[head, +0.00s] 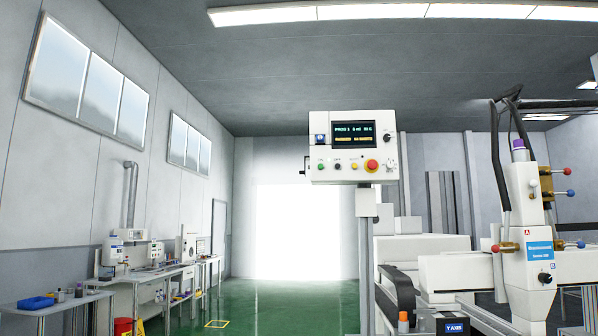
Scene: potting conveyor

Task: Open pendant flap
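The pendant (345,171) is a white control box on a grey post (366,250), a little right of the middle in the head view. Its front carries a lit dark screen (354,134), a red mushroom button (371,165), a row of small coloured buttons and a black knob. A small dark bracket-like part (304,168) sticks out at its left side. I cannot tell which part is the flap or whether it is open. Neither of my grippers shows in this view.
A white machine (525,220) with knobbed levers and black cables stands at the right. White and black equipment (424,250) sits right of the post. Workbenches (160,272) with instruments line the left wall. The green floor (285,305) between is largely clear.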

